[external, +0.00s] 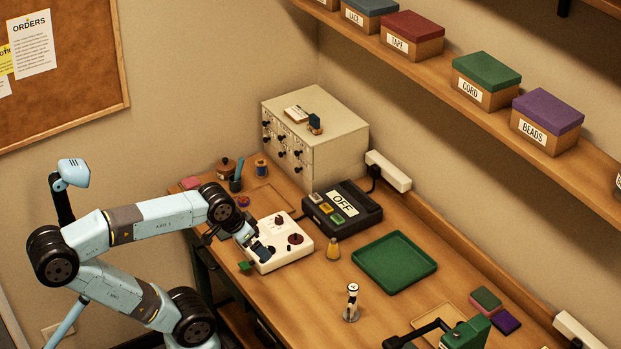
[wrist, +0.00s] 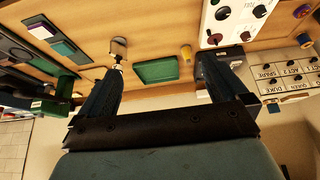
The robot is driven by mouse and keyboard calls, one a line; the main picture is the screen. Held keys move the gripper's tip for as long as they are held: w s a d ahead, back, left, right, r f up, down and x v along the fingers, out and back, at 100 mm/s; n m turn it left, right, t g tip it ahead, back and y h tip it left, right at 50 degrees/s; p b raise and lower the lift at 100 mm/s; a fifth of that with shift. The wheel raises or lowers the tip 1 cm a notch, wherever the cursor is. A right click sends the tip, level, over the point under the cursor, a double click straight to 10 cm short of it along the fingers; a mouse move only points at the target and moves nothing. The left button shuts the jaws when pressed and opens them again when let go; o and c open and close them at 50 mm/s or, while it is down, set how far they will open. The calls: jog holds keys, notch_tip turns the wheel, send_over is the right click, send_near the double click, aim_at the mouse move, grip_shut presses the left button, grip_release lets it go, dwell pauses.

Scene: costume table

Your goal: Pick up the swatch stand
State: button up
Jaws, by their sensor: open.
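No thing is clearly marked as the swatch stand. The likeliest is a small upright white post with a dark band and round foot (external: 351,303), standing on the table in front of the green tray. In the wrist view, a pale post (wrist: 118,48) shows just past the tip of the left finger, apart from it as far as I can tell. My gripper (external: 257,254) is over the near side of the white control box, left of the post. In the wrist view my gripper (wrist: 160,68) is open, with nothing between its fingers.
The white control box (external: 284,262) lies below my gripper. A black box marked OFF (external: 343,229), a yellow bottle (external: 333,250) and a green tray (external: 394,262) stand nearby. Coloured pads (external: 507,321) and a green lamp (external: 466,333) are at the right. A drawer cabinet (external: 337,152) stands behind.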

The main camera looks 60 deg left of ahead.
jog(key=c, duration=0.9)
jog(key=m+t+y, duration=0.9)
jog(key=m+y, duration=0.1)
jog(key=m, duration=1.9)
send_near(349, 311)
jog(key=x, duration=0.7)
jog(key=shift+w+a+f, duration=0.2)
jog(key=shift+a, duration=0.05)
jog(key=shift+r+x, duration=0.15)
jog(key=shift+x, duration=1.15)
jog(key=shift+r+x, duration=0.2)
jog(key=shift+x, duration=1.1)
